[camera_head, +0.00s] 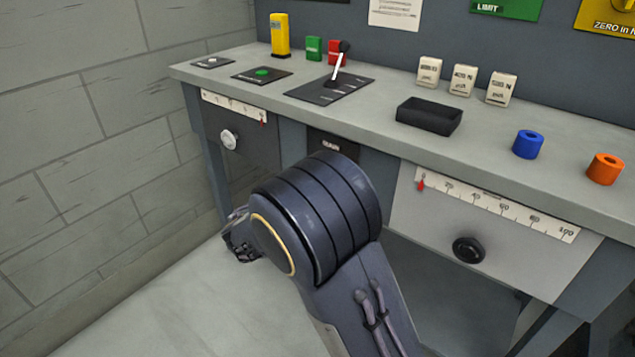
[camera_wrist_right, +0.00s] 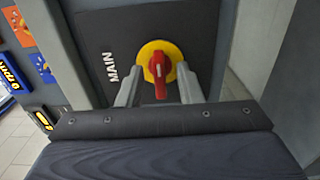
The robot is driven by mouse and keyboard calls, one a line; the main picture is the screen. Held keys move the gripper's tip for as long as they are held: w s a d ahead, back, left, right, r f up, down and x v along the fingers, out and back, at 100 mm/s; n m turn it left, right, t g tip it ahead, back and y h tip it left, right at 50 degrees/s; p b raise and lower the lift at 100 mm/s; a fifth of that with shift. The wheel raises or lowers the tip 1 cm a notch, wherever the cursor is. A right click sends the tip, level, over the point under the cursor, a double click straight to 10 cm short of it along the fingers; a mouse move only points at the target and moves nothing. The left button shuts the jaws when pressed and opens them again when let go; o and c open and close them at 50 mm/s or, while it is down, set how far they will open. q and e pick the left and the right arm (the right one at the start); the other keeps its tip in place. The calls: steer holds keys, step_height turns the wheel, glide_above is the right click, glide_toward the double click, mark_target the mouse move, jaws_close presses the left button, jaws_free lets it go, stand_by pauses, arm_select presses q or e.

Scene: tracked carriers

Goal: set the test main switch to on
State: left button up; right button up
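The main switch is a red handle (camera_wrist_right: 160,76) on a yellow round plate (camera_wrist_right: 172,50), set on a dark panel marked MAIN (camera_wrist_right: 90,25). In the right wrist view the handle points down the picture, roughly parallel to the line of the lettering. My right gripper (camera_wrist_right: 159,90) is open, one finger on each side of the handle, with gaps visible between. In the head view the dark MAIN panel (camera_head: 338,147) shows under the bench top. My arm hides the switch and the right fingertips there.
The grey bench top (camera_head: 390,85) carries a lever (camera_head: 339,65), a black tray (camera_head: 429,116), a blue ring (camera_head: 528,144) and an orange ring (camera_head: 605,168). Scaled fronts with a white knob (camera_head: 229,139) and a black knob (camera_head: 468,250) flank the panel. A block wall stands at left.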

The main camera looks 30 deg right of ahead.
steer(key=p+v, duration=0.2)
steer(key=v, duration=0.6)
steer(key=shift+d, duration=0.1)
